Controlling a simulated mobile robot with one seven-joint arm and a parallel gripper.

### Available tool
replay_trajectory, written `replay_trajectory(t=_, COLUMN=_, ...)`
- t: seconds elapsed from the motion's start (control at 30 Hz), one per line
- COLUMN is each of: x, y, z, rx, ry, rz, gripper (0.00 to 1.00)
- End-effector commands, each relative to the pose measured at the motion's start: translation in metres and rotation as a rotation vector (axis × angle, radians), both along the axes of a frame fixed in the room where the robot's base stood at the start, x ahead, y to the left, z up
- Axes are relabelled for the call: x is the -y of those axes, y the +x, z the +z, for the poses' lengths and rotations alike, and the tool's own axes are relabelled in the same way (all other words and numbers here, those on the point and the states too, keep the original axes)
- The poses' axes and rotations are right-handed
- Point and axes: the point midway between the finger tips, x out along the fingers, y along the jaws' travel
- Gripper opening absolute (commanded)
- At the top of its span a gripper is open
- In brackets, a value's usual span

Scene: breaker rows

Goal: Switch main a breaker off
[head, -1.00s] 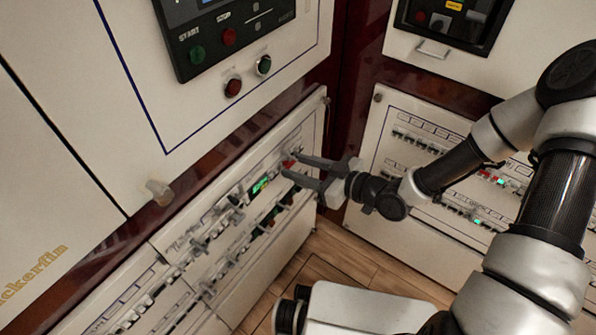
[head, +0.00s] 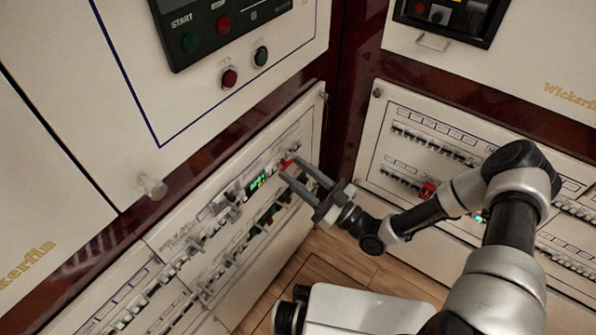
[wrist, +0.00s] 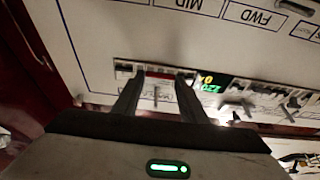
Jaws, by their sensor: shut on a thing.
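My gripper (head: 288,169) reaches from the right to the upper right end of the left breaker panel (head: 225,225). Its fingertips are at a red breaker handle (head: 287,163), just right of a lit green display (head: 257,181). In the wrist view, the two fingers (wrist: 158,82) stand on either side of the red breaker strip (wrist: 160,74) with a gap between them, shut on it. The display (wrist: 210,84) glows at their right. The breaker's label is too small to read, and the handle's exact position is hard to see.
Rows of other breakers (head: 195,245) run down the left panel. A second breaker panel (head: 385,140) with a red breaker (head: 428,190) stands at the right. A knob (head: 152,187) sticks out on the left cabinet. Wooden floor (head: 345,262) shows below.

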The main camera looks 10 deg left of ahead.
Motion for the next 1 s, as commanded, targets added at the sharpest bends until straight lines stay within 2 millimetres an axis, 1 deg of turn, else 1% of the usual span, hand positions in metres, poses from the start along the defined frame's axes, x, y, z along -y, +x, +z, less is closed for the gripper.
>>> replay_trajectory(t=0.43, x=-0.001, y=0.0, z=-0.001, rx=0.003, ry=0.009, rz=0.0, gripper=0.17)
replay_trajectory(t=0.47, x=-0.001, y=0.0, z=-0.001, rx=0.003, ry=0.009, rz=0.0, gripper=0.42)
replay_trajectory(t=0.5, x=-0.001, y=0.0, z=-0.001, rx=0.003, ry=0.009, rz=0.0, gripper=0.49)
replay_trajectory(t=0.57, x=-0.001, y=0.0, z=-0.001, rx=0.003, ry=0.008, rz=0.0, gripper=0.58)
replay_trajectory(t=0.87, x=0.0, y=0.0, z=-0.001, rx=0.003, ry=0.008, rz=0.0, gripper=0.58)
replay_trajectory(t=1.0, x=0.01, y=-0.003, z=-0.005, rx=0.002, ry=0.007, rz=-0.002, gripper=0.58)
